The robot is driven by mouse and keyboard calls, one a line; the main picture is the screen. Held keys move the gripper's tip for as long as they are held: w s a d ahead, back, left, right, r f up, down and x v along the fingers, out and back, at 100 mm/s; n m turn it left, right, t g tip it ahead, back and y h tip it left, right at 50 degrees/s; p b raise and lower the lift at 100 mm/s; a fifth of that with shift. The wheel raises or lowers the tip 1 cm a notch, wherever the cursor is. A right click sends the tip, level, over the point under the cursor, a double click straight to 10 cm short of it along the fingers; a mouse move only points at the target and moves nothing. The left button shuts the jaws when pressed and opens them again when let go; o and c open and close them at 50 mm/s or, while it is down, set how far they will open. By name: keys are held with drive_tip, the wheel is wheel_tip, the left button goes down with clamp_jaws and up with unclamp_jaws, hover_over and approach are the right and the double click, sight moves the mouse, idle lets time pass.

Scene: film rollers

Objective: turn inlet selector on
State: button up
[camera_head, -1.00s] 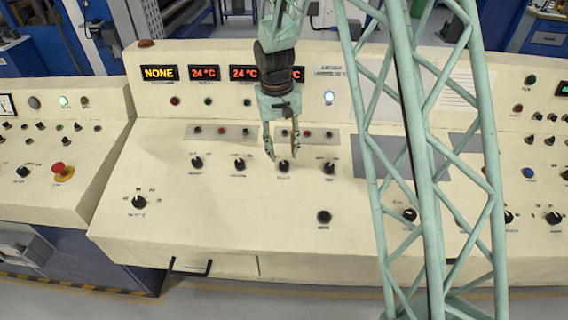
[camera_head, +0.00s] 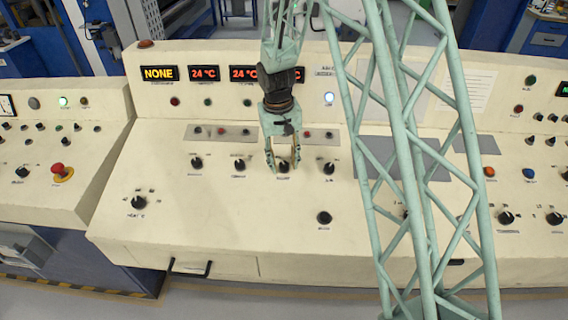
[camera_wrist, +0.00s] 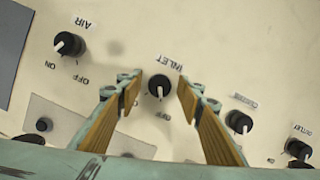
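The inlet selector is a round black knob (camera_wrist: 159,86) with a white mark, under an upside-down INLET label in the wrist view. Its mark points down in that view, toward a small label that seems to read OFF. In the head view the knob (camera_head: 284,168) is in the middle row of the sloped cream panel. My gripper (camera_head: 283,170) points down over it, with one finger on each side. In the wrist view the gripper (camera_wrist: 158,92) is open, with gaps between the fingers and the knob.
The AIR knob (camera_wrist: 72,45) is left of the inlet knob in the wrist view, and another knob (camera_wrist: 239,122) is close on the right. Grey plates with small buttons (camera_head: 220,132) lie behind the row. The panel in front is mostly clear, with one black knob (camera_head: 324,217).

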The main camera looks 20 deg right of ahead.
drive_tip(key=c, duration=0.8)
drive_tip(key=shift+o, duration=0.2)
drive_tip(key=shift+m, duration=0.3)
drive_tip(key=m+y+b, duration=0.1)
drive_tip(key=m+b, duration=0.1)
drive_tip(key=m, duration=0.2)
drive_tip(key=shift+m, duration=0.3)
drive_tip(key=m+t+y+b, duration=0.1)
drive_tip(key=m, duration=0.5)
drive_tip(key=shift+m, duration=0.3)
drive_tip(key=o, duration=0.9)
